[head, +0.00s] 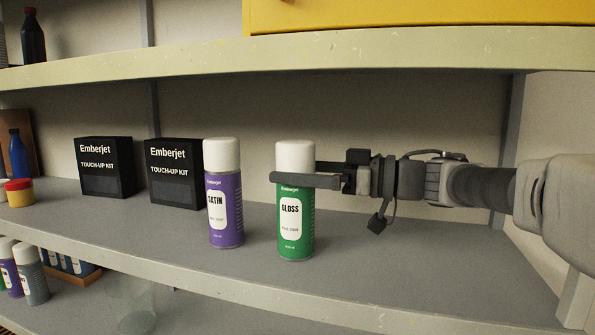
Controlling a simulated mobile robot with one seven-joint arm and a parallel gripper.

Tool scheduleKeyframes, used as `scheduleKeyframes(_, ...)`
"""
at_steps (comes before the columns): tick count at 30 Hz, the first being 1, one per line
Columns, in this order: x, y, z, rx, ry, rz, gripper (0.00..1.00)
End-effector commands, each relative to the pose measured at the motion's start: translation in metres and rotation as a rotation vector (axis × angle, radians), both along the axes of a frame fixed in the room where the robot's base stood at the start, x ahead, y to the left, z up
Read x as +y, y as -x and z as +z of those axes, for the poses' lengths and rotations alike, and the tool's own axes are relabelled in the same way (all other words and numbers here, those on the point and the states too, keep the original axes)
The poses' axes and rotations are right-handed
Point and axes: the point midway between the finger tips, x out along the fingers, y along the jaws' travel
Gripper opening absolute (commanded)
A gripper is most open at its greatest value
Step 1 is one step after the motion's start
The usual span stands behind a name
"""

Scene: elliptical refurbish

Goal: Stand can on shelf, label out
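A green spray can (295,225) with a white cap and a white "GLOSS" label stands upright on the middle shelf (400,270), near its front. The label faces out toward the camera. My gripper (300,180) comes in from the right, with one finger across the front of the can at cap-bottom height. The other finger is mostly hidden behind the can. The fingers are around the can, but I cannot tell whether they press on it. The can's base appears to be on the shelf or very close to it.
A purple "SATIN" can (225,200) stands just left of the green can, with a small gap. Two black boxes (105,167) (174,174) stand behind it. A yellow-and-red tub (19,193) is far left. The upper shelf (420,47) runs overhead. The shelf's right part is clear below my arm.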

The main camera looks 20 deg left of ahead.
Motion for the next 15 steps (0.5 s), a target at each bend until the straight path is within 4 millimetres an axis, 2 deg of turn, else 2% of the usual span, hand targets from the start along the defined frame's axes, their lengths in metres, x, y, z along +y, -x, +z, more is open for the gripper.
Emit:
scheduleKeyframes(5, -0.006, -0.002, 0.004, 0.0, 0.001, -0.003, 1.0)
scheduleKeyframes(15, -0.062, -0.008, 0.005, 0.0, 0.0, -0.004, 1.0)
